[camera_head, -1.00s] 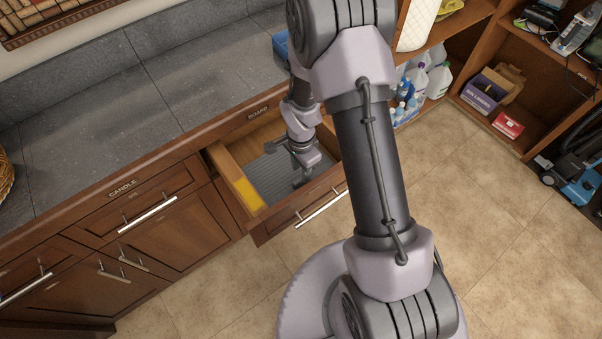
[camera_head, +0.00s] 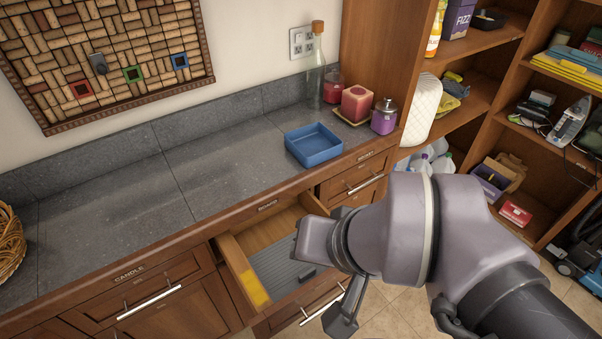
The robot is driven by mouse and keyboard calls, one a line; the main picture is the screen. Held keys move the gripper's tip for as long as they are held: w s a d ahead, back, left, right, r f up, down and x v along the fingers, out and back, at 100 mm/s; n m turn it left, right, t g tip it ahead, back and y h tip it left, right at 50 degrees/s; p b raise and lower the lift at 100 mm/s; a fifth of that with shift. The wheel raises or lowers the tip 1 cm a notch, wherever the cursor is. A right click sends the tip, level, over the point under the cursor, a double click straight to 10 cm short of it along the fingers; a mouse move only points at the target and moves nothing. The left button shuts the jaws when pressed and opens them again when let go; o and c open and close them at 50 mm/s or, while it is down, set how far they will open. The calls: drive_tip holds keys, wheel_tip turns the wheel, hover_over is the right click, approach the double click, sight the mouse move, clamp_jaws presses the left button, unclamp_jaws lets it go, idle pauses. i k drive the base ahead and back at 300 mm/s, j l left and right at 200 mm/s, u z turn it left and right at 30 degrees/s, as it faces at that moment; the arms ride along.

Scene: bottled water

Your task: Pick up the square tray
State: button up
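A blue square tray (camera_head: 324,156) with low walls sits on the grey stone counter near its front edge, above the drawers. It looks empty. My gripper (camera_head: 341,316) shows only in part, at the lower middle, below my large grey arm links. It is lower than the tray and well apart from it, near the front of the open drawer. My arm hides most of the gripper, so I cannot see whether its fingers are open or shut.
An open drawer (camera_head: 243,268) with a yellow item and a small dark piece (camera_head: 307,273) is below the tray.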

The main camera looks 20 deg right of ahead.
sight(314, 144)
drive_tip(key=l+u, duration=0.4)
drive_tip(key=l, duration=0.25)
drive_tip(key=k+l+u, duration=0.1)
drive_tip(key=l+u, duration=0.35)
drive_tip(key=l, duration=0.15)
drive_tip(key=i+l+u, duration=0.2)
drive_tip(key=l+u, duration=0.2)
drive_tip(key=i+l+u, duration=0.1)
drive_tip(key=l+u, duration=0.3)
drive_tip(key=l, duration=0.15)
drive_tip(key=l+u, duration=0.8)
drive_tip(key=l, duration=0.25)
drive_tip(key=k+l+u, duration=0.1)
drive_tip(key=l+u, duration=0.3)
drive_tip(key=l, duration=0.15)
